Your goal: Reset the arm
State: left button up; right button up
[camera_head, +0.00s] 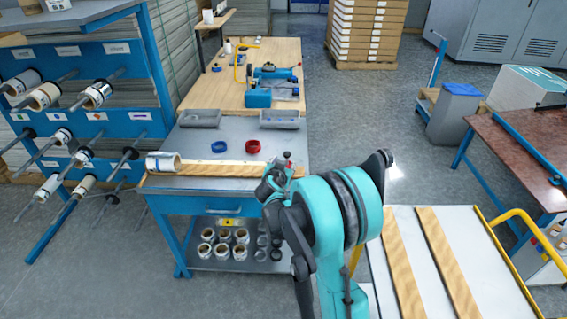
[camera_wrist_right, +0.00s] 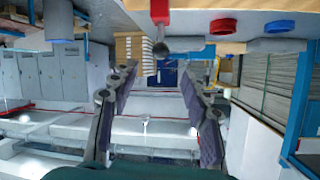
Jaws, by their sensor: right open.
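My right arm (camera_head: 330,215) is teal and dark grey and reaches in from the bottom over the right end of the blue workbench (camera_head: 190,228). Its gripper end (camera_head: 275,188) is partly hidden by the arm in the head view. In the right wrist view, my right gripper (camera_wrist_right: 158,78) has its two dark fingers spread wide with nothing between them. That view looks upside down. My left gripper is in neither view.
A white roll (camera_head: 163,162) lies at the bench's left end beside a wooden strip (camera_head: 215,170). A blue ring (camera_head: 220,147), a red ring (camera_head: 253,147) and grey trays (camera_head: 200,118) are behind. A cart (camera_head: 405,225) stands right. A rack (camera_head: 95,55) holds rolls at left.

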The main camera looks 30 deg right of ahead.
dwell(0.3)
jog(key=s+a+r+n+g+y, duration=0.1)
jog(key=s+a+r+n+y, duration=0.35)
jog(key=s+a, duration=0.9)
jog(key=s+a+f+n+g+y, duration=0.1)
jog(key=s+a+n+y, duration=0.1)
jog(key=s+a, duration=0.4)
jog(key=s+a+f+n+g+y, duration=0.1)
jog(key=s+a+n, duration=0.3)
jog(key=s, duration=0.7)
jog(key=shift+a+f+y, duration=0.4)
jog(key=shift+a+y, duration=0.35)
jog(key=shift+a, duration=0.2)
